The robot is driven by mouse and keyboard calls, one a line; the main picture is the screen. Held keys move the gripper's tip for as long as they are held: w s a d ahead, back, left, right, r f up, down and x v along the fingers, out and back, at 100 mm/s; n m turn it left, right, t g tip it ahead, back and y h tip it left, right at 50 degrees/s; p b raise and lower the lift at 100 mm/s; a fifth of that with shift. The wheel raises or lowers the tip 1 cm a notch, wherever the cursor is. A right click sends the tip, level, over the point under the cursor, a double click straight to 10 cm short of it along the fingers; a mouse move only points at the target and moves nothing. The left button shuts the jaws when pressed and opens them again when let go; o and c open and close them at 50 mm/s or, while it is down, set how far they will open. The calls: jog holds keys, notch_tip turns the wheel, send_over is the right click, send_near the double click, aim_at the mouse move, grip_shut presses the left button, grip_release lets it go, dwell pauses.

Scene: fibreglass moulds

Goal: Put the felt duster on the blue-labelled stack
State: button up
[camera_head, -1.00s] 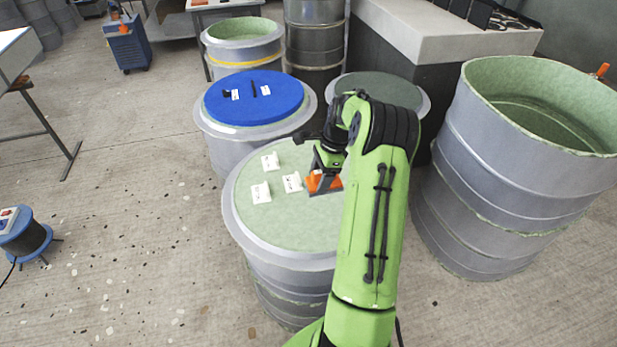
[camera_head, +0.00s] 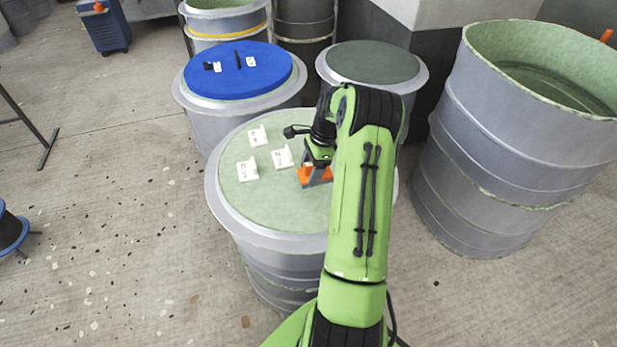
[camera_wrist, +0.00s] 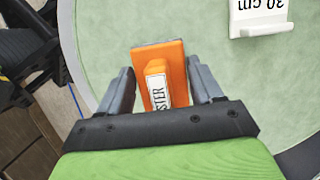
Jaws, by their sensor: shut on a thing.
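My gripper (camera_wrist: 162,88) is shut on the felt duster (camera_wrist: 157,68), an orange block with a partly hidden white label reading "STER" and a grey edge. In the head view the duster (camera_head: 322,178) shows orange below my gripper (camera_head: 316,166), over the pale green top of the nearest drum-like stack (camera_head: 262,205). I cannot tell whether it touches that top. Behind and left stands a stack with a bright blue top (camera_head: 225,80), bearing small white labels and dark items. It is the only blue-marked stack I see.
Several white label blocks (camera_head: 247,170) stand on the green top left of my gripper. A dark-green-topped stack (camera_head: 373,62) stands behind. A tall open drum (camera_head: 520,140) stands at right.

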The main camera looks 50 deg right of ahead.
notch_tip(320, 180, down, 5)
jog(key=shift+r+b, duration=0.1)
jog(key=shift+b, duration=0.45)
jog(key=o, duration=1.1)
